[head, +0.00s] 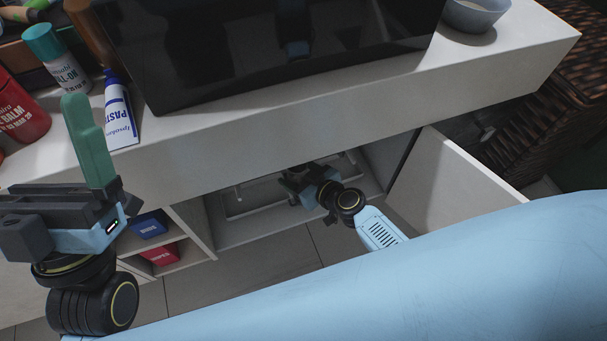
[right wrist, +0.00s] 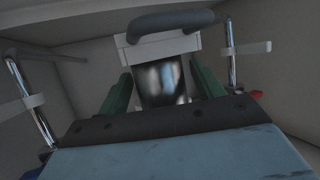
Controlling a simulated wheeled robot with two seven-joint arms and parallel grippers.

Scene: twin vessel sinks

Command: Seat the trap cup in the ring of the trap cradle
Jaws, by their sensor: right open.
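In the right wrist view, a shiny dark metal cup (right wrist: 163,82), seemingly the trap cup, stands between the two green fingers of my right gripper (right wrist: 160,85). The fingers are open, one on each side of it. The cup's top meets the underside of a pale block (right wrist: 160,48), seemingly the cradle's ring part; whether it is fully inside the ring is hidden. A dark curved pipe (right wrist: 172,24) passes above the block. In the head view my right gripper (head: 297,182) is inside the cabinet. My left gripper (head: 88,140) is raised at the left, its finger gap not clear.
Chrome pipes with pale brackets stand left (right wrist: 32,105) and right (right wrist: 231,55) of the cup. The cabinet door (head: 450,170) is open at the right. Bottles and a paste tube (head: 120,115) stand on the counter near my left gripper. Cubbies hold blue and red boxes (head: 160,252).

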